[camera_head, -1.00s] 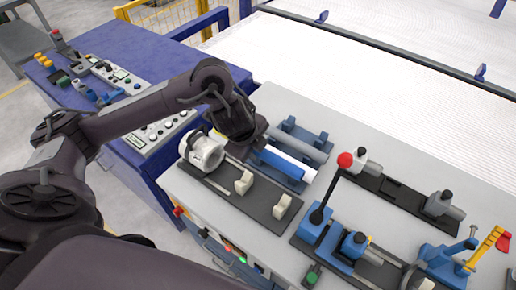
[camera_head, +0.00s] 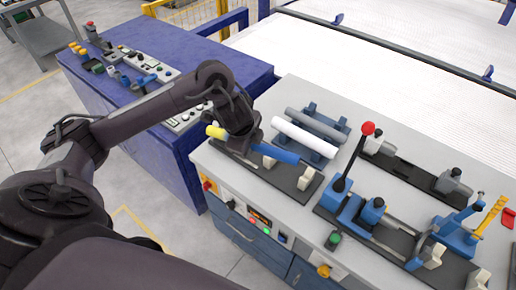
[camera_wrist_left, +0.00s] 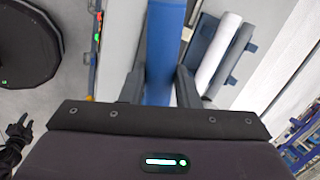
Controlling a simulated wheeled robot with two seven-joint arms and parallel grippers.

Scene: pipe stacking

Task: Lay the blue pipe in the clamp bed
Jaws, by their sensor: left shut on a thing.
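The blue pipe (camera_head: 274,149) lies lengthwise over the clamp bed (camera_head: 288,181), a dark plate with cream blocks (camera_head: 306,178). Whether it rests in the blocks or hangs just above them I cannot tell. My left gripper (camera_head: 240,144) is shut on the pipe near its left part and hides that stretch. In the left wrist view the pipe (camera_wrist_left: 165,45) runs straight out from between the fingers. A yellow piece (camera_head: 215,131) shows left of the gripper; whether it belongs to the pipe or the bed is unclear.
Behind the bed, a white pipe (camera_head: 305,138) and a grey pipe (camera_head: 315,123) lie on blue cradles, close by. To the right stands a fixture with a red-knobbed lever (camera_head: 353,158). A control panel (camera_head: 140,62) is at left.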

